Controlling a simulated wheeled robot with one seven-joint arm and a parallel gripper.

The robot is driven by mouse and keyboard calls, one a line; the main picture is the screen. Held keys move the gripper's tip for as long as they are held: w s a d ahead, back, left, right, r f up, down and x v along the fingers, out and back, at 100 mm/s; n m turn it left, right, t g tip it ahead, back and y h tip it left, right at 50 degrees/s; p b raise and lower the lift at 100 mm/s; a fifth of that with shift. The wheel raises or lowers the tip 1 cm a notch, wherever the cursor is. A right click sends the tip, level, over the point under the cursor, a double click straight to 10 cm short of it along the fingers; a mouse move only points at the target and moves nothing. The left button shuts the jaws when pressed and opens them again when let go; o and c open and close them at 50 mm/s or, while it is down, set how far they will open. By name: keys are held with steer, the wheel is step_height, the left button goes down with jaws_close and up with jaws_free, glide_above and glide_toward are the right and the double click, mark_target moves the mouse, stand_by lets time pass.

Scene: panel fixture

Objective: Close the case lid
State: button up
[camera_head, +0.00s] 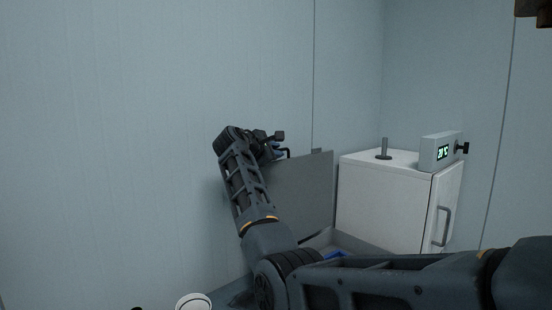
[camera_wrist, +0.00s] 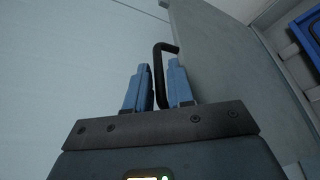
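The case lid (camera_head: 303,195) is a flat grey panel standing steeply raised in the head view. It also fills the upper right of the wrist view (camera_wrist: 225,60). A black bent handle (camera_wrist: 158,75) sits at the lid's left edge. In the head view my gripper (camera_head: 278,147) is at the lid's upper left corner. The grey case (camera_head: 352,242) lies below the lid, with its lower part hidden behind my arm.
A white cabinet (camera_head: 380,200) with a door handle and a grey display box (camera_head: 440,152) stands right of the lid. A blue item (camera_head: 333,255) lies in the case and shows in the wrist view (camera_wrist: 312,35).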

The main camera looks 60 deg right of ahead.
steer(key=shift+d, duration=0.4)
steer(key=shift+c, duration=0.3)
jaws_close()
steer(key=shift+f, duration=0.1)
